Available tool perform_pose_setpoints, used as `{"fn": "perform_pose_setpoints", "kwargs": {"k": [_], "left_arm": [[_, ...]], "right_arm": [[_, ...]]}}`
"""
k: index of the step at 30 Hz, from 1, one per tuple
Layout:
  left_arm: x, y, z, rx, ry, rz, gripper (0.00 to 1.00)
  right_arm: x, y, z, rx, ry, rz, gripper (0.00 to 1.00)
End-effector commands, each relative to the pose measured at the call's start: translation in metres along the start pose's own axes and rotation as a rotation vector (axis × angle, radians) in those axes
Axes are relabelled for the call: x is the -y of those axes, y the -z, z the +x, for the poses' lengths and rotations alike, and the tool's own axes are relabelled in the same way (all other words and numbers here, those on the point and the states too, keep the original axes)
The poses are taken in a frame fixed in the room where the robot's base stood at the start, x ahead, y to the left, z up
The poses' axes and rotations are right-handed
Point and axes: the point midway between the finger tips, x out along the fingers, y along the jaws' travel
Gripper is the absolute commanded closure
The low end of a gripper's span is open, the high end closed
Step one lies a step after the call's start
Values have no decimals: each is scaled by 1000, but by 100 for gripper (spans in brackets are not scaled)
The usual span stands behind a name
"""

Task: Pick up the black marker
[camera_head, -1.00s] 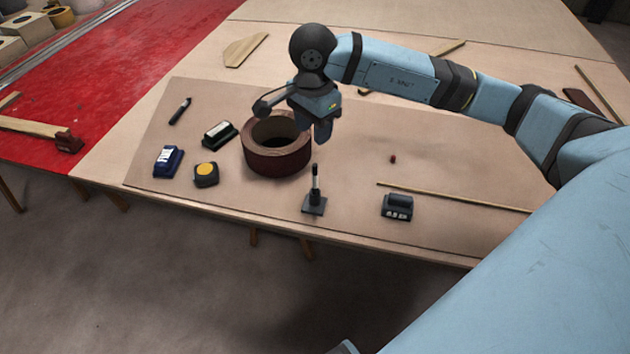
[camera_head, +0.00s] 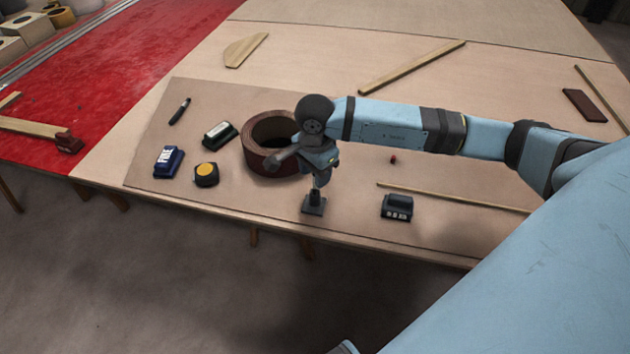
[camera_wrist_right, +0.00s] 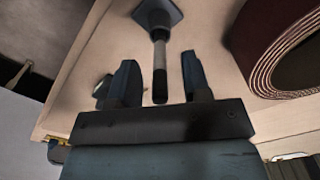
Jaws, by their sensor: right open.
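A black marker (camera_wrist_right: 160,85) with a pale band stands upright in a small dark square-based holder (camera_head: 314,206) near the table's front edge. In the head view my right gripper (camera_head: 320,180) is right over the holder and hides most of the marker. In the right wrist view the open fingers (camera_wrist_right: 161,82) are on either side of the marker's black end, with gaps to both sides. The holder (camera_wrist_right: 158,14) shows beyond the fingertips. A second dark pen-like thing (camera_head: 180,111) lies on the mat at the left. My left gripper is not in view.
A brown ring-shaped roll (camera_head: 258,165) stands close behind and left of my right gripper. A dark stamp-like block (camera_head: 397,208) and a thin stick (camera_head: 455,198) lie to the right. A blue block (camera_head: 168,161), a tape measure (camera_head: 206,174) and a dark-green block (camera_head: 219,133) are left.

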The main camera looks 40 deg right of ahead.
Motion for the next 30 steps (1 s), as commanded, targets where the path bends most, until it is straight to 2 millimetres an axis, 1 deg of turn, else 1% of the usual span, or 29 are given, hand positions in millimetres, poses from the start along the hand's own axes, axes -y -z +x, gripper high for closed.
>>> {"fn": "perform_pose_setpoints", "kwargs": {"k": [5, 6, 8, 9, 11, 12, 23, 26, 30], "left_arm": [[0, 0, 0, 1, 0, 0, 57], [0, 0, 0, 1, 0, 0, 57], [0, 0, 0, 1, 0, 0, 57], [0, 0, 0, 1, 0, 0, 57], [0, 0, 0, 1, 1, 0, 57], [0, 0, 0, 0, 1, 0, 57], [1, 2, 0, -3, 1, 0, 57], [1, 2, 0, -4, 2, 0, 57], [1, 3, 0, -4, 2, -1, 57]], "right_arm": [[0, 0, 0, 0, 0, 0, 56], [0, 0, 0, 0, 0, 0, 61], [0, 0, 0, 0, 0, 0, 74], [0, 0, 0, 0, 0, 0, 84], [0, 0, 0, 0, 0, 0, 97], [0, 0, 0, 0, 0, 0, 100], [0, 0, -2, 0, 1, 0, 100], [1, 1, -9, -1, 2, 0, 100], [1, 1, -27, -1, 4, 0, 100]]}}
